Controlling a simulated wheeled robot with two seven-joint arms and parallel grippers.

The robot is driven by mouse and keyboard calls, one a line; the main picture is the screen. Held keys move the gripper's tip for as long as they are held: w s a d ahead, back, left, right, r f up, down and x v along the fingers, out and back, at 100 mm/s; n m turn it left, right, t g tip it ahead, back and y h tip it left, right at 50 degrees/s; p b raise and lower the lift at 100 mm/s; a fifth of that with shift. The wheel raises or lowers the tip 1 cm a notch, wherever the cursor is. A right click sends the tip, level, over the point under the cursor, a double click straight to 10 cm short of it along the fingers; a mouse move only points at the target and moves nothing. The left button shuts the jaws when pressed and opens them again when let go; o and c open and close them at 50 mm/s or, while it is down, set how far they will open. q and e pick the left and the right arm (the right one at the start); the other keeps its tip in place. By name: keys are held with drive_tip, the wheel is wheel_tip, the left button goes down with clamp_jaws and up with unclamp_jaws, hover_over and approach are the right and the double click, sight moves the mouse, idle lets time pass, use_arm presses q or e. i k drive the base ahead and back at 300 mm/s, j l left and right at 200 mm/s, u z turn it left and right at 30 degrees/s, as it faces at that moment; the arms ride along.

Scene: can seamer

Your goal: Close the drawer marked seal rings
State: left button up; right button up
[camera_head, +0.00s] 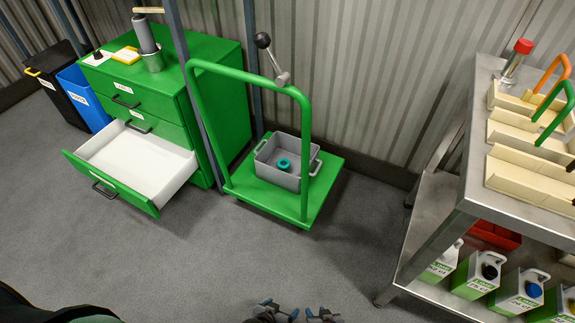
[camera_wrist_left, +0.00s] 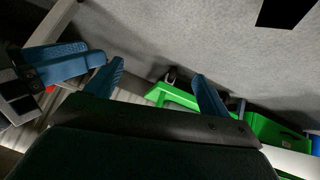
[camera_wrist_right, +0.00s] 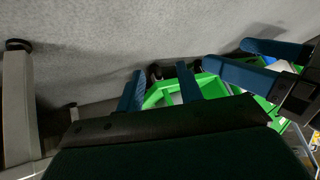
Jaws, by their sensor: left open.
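The green cabinet (camera_head: 228,100) stands at the back left. Its lowest drawer (camera_head: 140,160) is pulled far out, with a white, empty-looking inside, a green front and a dark handle. The label on that front is too small to read, so I cannot tell whether it says seal rings. The drawers above it look shut. My left gripper (camera_head: 277,311) is at the bottom edge of the head view, far from the drawer; its fingers are apart and empty in the left wrist view (camera_wrist_left: 160,80). My right gripper (camera_head: 323,314) is beside it, fingers apart and empty in the right wrist view (camera_wrist_right: 160,72).
A green trolley (camera_head: 262,192) holding a grey crate (camera_head: 268,165) stands right of the drawer, near a post. Blue (camera_head: 84,98) and black bins stand left of the cabinet. A steel table (camera_head: 470,190) with jugs below is at right. The floor before the drawer is clear.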

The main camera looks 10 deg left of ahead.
sight(146, 171)
drive_tip(key=i+j+u, duration=0.35)
drive_tip(key=i+u, duration=0.35)
drive_tip(key=k+u, duration=0.1)
drive_tip(key=u, duration=1.05)
